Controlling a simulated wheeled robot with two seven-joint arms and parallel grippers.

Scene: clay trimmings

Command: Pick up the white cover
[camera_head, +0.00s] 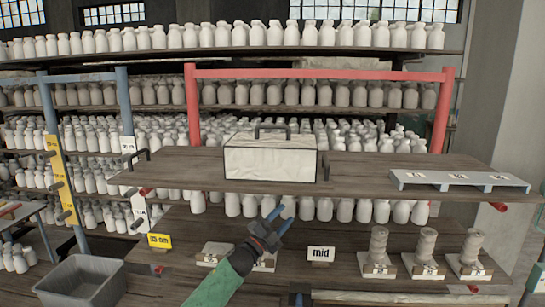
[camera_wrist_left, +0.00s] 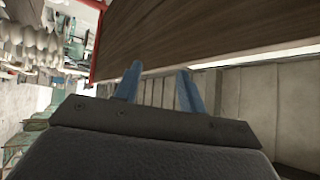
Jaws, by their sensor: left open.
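The white cover (camera_head: 269,163) is a box-like piece with dark edges and a dark handle on its top. It stands upright on the raised wooden shelf (camera_head: 375,170), near its middle. My left gripper (camera_head: 281,212) is in front of and below that shelf, apart from the cover. Its two blue fingers are open with nothing between them. They also show open in the left wrist view (camera_wrist_left: 160,70), near a wooden board (camera_wrist_left: 220,25). The cover cannot be made out there. My right gripper is not in view.
A pale slotted rack (camera_head: 460,180) lies on the shelf's right part. Below it stand stacked clay pieces (camera_head: 427,243) on small blocks and a "mid" sign (camera_head: 320,253). A grey bin (camera_head: 82,281) is at lower left. Shelves of white bottles fill the back.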

